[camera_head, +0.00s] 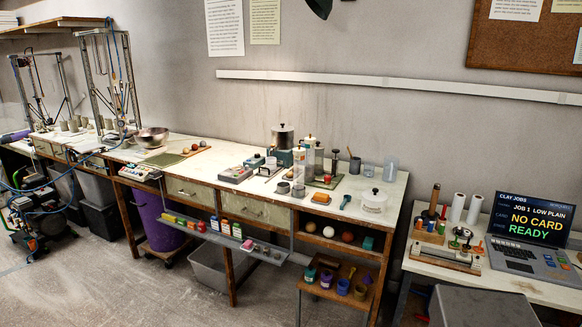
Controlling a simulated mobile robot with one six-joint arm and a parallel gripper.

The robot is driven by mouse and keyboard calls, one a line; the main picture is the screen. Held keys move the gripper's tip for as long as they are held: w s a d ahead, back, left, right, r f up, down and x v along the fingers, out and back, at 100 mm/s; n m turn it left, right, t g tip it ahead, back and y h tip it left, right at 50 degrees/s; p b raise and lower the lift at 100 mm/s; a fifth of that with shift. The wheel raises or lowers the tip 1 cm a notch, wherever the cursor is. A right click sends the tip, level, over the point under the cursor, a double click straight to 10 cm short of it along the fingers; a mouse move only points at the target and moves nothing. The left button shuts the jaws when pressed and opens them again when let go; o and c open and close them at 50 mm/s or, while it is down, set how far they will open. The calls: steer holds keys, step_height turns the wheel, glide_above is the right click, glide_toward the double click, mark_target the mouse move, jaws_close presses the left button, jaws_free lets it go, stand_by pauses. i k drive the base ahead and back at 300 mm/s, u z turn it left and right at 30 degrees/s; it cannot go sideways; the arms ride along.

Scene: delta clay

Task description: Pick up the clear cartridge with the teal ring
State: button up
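Upright cylinders stand in a cluster on the long workbench (225,160), right of its middle. A clear or greyish cylinder (319,161) stands there beside a pale canister (299,156). A pale, see-through cylinder (391,168) stands apart, further right near the back edge. They are too small for me to tell which one is the clear cartridge or to make out a teal ring. My gripper is not in view.
A dark pot (283,136) and a white round tub (374,200) share the bench. A metal bowl (152,138) stands further left. A side table at right holds a laptop (530,229). Floor is open front left.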

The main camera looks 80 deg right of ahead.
mark_target(310, 148)
steer(key=u, duration=0.7)
steer(key=k, duration=1.1)
steer(key=u, duration=1.25)
steer(key=k, duration=0.15)
steer(key=z, duration=2.85)
steer(key=i, duration=0.25)
steer(key=z, duration=0.15)
